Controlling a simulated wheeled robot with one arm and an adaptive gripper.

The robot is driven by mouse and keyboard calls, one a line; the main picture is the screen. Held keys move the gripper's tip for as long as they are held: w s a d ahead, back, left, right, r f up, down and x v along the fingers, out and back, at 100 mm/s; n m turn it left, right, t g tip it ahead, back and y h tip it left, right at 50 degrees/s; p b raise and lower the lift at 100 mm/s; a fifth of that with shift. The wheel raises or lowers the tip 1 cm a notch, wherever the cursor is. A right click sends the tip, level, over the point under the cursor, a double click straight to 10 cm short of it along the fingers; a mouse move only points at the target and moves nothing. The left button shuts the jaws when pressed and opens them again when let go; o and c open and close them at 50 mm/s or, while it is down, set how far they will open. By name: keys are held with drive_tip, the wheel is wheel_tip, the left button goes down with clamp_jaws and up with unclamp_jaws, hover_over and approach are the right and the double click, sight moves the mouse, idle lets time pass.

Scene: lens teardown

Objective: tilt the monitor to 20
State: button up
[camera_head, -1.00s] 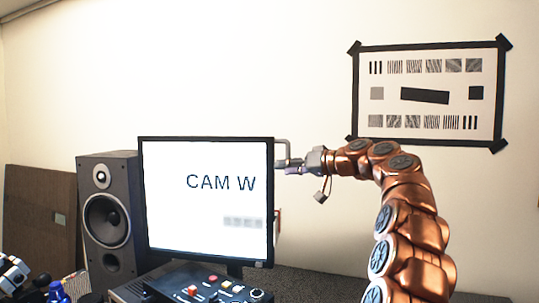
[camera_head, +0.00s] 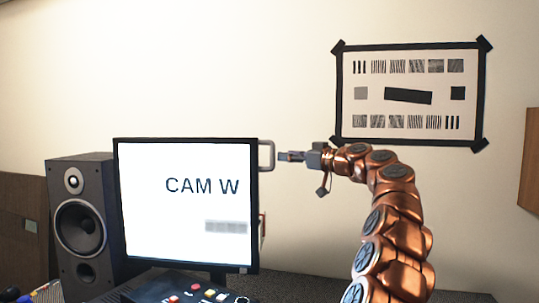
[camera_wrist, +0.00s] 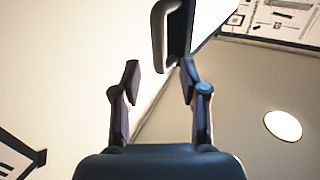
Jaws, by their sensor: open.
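The monitor (camera_head: 185,200) stands left of centre in the head view, its lit screen reading "CAM W" above a blurred grey patch. A light grey looped handle (camera_head: 272,156) sticks out from its upper right edge. My gripper (camera_head: 282,156) is just right of the handle, pointing left at it, with a small gap. In the wrist view my gripper (camera_wrist: 160,72) has its two fingers apart with nothing held. The handle (camera_wrist: 158,38) shows just ahead of the fingertips, beside a dark edge. The tilt angle cannot be read, and the stand is mostly hidden.
A speaker (camera_head: 82,220) stands left of the monitor. A control panel (camera_head: 190,292) with coloured buttons is in front of it. A test chart (camera_head: 410,95) hangs on the wall behind my arm. A brown board (camera_head: 530,160) is at the far right.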

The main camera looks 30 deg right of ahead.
sight(274, 155)
drive_tip(key=p+x, duration=0.2)
drive_tip(key=x, duration=0.4)
drive_tip(key=shift+w+f, duration=0.15)
drive_tip(key=shift+w, duration=0.25)
clamp_jaws()
